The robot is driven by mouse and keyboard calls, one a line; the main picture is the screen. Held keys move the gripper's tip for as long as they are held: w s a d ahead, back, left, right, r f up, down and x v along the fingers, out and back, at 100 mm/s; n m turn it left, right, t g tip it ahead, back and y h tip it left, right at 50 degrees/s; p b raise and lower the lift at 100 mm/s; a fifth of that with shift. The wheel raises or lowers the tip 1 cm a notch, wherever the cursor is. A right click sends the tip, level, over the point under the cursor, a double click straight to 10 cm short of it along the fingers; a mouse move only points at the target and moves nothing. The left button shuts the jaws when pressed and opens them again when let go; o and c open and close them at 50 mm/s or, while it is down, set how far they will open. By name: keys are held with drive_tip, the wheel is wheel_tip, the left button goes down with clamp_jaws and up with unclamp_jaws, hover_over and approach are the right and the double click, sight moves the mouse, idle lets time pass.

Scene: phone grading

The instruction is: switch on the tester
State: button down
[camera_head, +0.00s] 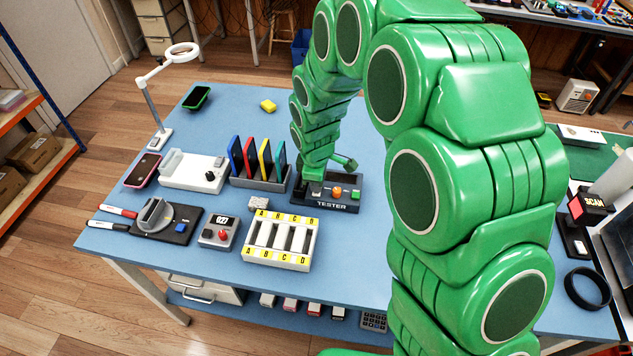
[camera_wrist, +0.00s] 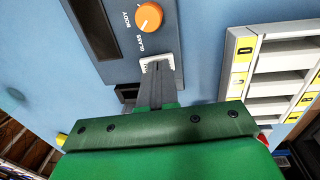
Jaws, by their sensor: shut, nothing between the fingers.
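In the wrist view the tester (camera_wrist: 118,70) shows a dark panel, the orange knob (camera_wrist: 149,16) by the words BODY and GLASS, and a dark window. My gripper (camera_wrist: 156,66) is shut and empty. Its grey fingertips are over a small white ribbed part (camera_wrist: 147,64) at the panel's edge and partly cover it. I cannot tell whether they touch it. In the head view my arm hides the tester's back left part.
A white tray (camera_head: 246,253) with A to D slots stands just left of the tester. A rack of coloured phones (camera_head: 250,158) stands behind it. A small red-knobbed box (camera_head: 218,232) is further left.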

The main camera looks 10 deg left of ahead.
wheel_tip(320, 180, up, 14)
drive_tip(key=s, duration=0.2)
idle(0.6)
drive_tip(key=shift+w, duration=0.1)
drive_tip(key=shift+w, duration=0.7)
drive_tip(key=shift+f, duration=0.1)
drive_tip(key=f, duration=0.4)
drive_tip(key=w+f, duration=0.1)
drive_tip(key=f, duration=0.6)
drive_tip(key=shift+w+d+f, duration=0.1)
drive_tip(key=shift+w+f, duration=0.2)
drive_tip(key=shift+f, duration=0.1)
drive_tip(key=shift+w+f, duration=0.15)
drive_tip(key=shift+f, duration=0.8)
drive_tip(key=shift+w+f, duration=0.1)
